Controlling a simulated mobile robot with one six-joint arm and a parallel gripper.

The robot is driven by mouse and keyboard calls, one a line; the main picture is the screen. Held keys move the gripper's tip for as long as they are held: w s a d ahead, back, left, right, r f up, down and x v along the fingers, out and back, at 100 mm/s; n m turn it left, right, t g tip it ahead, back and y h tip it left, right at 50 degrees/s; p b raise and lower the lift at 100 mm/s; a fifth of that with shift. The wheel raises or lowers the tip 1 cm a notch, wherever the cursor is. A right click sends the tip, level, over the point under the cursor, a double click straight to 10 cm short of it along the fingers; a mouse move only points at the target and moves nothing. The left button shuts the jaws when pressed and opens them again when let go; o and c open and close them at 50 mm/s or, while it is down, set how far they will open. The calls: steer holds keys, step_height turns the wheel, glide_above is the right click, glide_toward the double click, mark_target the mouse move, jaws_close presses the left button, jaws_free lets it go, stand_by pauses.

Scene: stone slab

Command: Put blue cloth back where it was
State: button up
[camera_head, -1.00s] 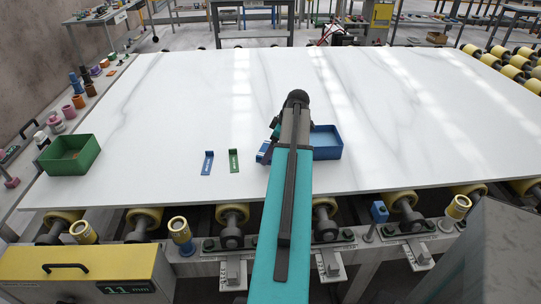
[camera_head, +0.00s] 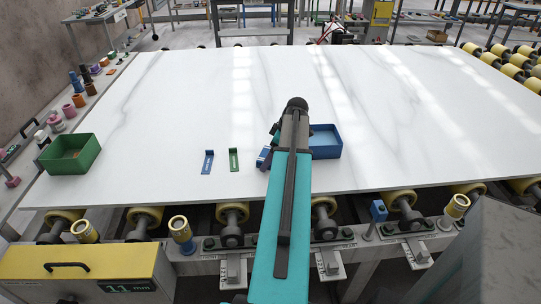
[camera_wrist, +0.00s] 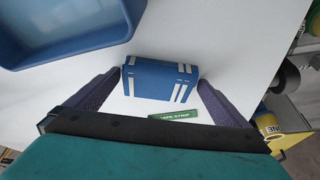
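The blue cloth (camera_wrist: 158,80) is a folded, block-like blue bundle with white stripes. In the wrist view it lies between the two fingertips of my gripper (camera_wrist: 160,80), which meet its left and right edges; my gripper appears shut on it. In the head view the cloth (camera_head: 264,156) shows just left of my arm, low over or on the slab, and my arm hides most of the gripper. The green one reads "TAPE STRIP" in the wrist view (camera_wrist: 173,116).
An open blue tray (camera_head: 326,151) stands right of my arm, close to the gripper. A green bin (camera_head: 70,165) stands at the slab's left edge. The rest of the white slab (camera_head: 420,120) is mostly clear. Rollers run along its front edge.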

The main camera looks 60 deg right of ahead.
steer(key=shift+r, duration=0.25)
steer(key=b+v, duration=0.1)
steer(key=v, duration=1)
steer(key=shift+s+r, duration=0.25)
steer(key=shift+r, duration=0.1)
steer(key=shift+d+r, duration=0.1)
steer(key=shift+r, duration=0.05)
stand_by(0.6)
